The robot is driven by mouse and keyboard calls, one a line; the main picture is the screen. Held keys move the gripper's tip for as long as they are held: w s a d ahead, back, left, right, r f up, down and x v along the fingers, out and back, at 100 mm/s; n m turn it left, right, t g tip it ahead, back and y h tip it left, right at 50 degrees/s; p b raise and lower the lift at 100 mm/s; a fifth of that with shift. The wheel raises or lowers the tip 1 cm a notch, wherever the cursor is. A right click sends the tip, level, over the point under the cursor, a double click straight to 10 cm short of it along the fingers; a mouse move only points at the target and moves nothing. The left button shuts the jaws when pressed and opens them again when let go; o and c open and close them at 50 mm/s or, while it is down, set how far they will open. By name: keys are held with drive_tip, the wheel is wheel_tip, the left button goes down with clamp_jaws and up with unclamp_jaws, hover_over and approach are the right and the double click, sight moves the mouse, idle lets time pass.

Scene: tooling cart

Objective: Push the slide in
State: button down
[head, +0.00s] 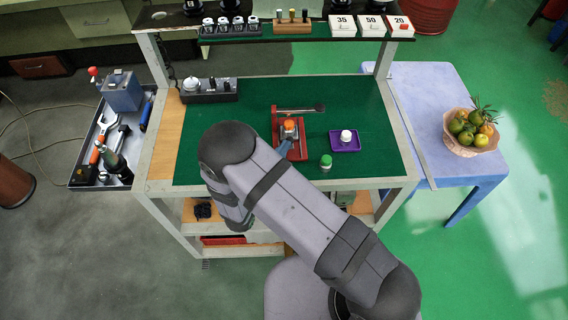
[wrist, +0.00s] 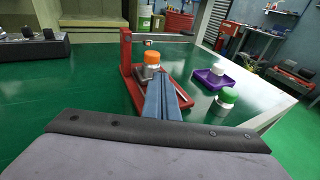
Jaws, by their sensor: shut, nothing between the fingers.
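A red fixture (head: 274,126) stands on the green cart top, and it also shows in the wrist view (wrist: 127,58). A grey bar with a dark end runs right from its upright. A small grey container with an orange cap (head: 290,125) sits on the fixture's base and shows upright in the wrist view (wrist: 152,58). I cannot make out the slide as a separate part. My gripper (wrist: 160,77) is shut and empty, its blue-grey fingertips close in front of the orange-capped container. Whether they touch is unclear. In the head view the fingers (head: 287,143) are partly hidden by my arm.
A purple tray (head: 333,147) with a white-topped jar (head: 346,136) stands right of the fixture. A green-capped jar (head: 326,161) stands nearer. A dark block with knobs (head: 209,92) is at the back left. The left half of the green top is mostly clear.

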sight(282, 140)
drive_tip(key=w, duration=0.3)
drive_tip(key=shift+d+f+b, duration=0.1)
drive_tip(key=shift+f+b, duration=0.05)
drive_tip(key=shift+b, duration=0.25)
drive_tip(key=shift+w+r, duration=0.15)
drive_tip(key=shift+r, duration=0.1)
drive_tip(key=b+v, duration=0.1)
drive_tip(key=v, duration=0.7)
drive_tip(key=b+v, duration=0.1)
drive_tip(key=v, duration=0.4)
drive_tip(key=shift+f+b, duration=0.3)
drive_tip(key=shift+b, duration=0.05)
drive_tip(key=shift+s+a+r, duration=0.2)
drive_tip(key=shift+s+a, duration=0.1)
drive_tip(key=shift+s, duration=0.25)
